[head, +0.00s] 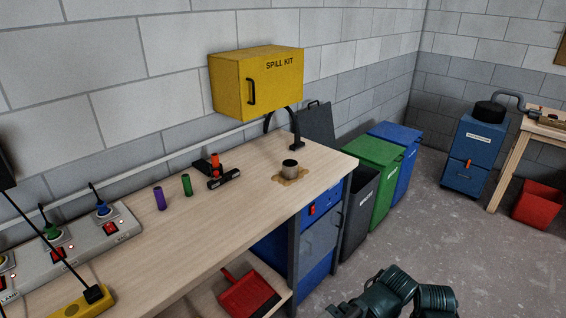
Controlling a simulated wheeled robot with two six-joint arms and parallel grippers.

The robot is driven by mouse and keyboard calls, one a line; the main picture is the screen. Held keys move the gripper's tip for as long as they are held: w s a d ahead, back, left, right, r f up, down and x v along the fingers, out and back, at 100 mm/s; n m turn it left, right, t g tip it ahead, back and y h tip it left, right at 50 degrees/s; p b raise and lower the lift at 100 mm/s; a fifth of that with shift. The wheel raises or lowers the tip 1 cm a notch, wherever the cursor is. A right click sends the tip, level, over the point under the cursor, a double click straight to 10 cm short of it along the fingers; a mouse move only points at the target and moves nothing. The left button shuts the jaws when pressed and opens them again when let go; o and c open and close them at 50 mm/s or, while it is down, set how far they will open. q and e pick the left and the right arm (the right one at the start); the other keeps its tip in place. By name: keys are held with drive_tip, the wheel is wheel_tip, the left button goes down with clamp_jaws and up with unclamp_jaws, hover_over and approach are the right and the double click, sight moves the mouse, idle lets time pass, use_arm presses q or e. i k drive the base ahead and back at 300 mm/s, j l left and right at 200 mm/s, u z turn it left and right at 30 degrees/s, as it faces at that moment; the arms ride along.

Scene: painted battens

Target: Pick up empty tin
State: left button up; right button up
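A small open tin (290,169), dark inside with a pale tan side, stands upright near the right end of the wooden workbench. It sits on an irregular brown stain (277,178). Its label and most of its inside are too small to make out. No gripper touches it. My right arm, dark green, shows at the bottom edge, in front of the bench and well below the tin. What seems to be my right gripper (345,311) is at the bottom edge, mostly cut off, and its opening cannot be made out. My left gripper is not in view.
Purple (160,199) and green (187,185) cylinders and a black tool (223,178) with an orange part lie left of the tin. A power strip (75,254) is farther left. A yellow spill kit cabinet (229,90) hangs behind. Bins (375,170) stand right of the bench.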

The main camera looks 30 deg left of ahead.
sight(290, 170)
drive_tip(key=i+l+u, duration=0.2)
drive_tip(key=i+u, duration=0.2)
drive_tip(key=i+l+u, duration=0.7)
drive_tip(key=u, duration=0.15)
drive_tip(key=i+l+u, duration=0.2)
drive_tip(key=l+u, duration=0.2)
drive_tip(key=l, duration=0.25)
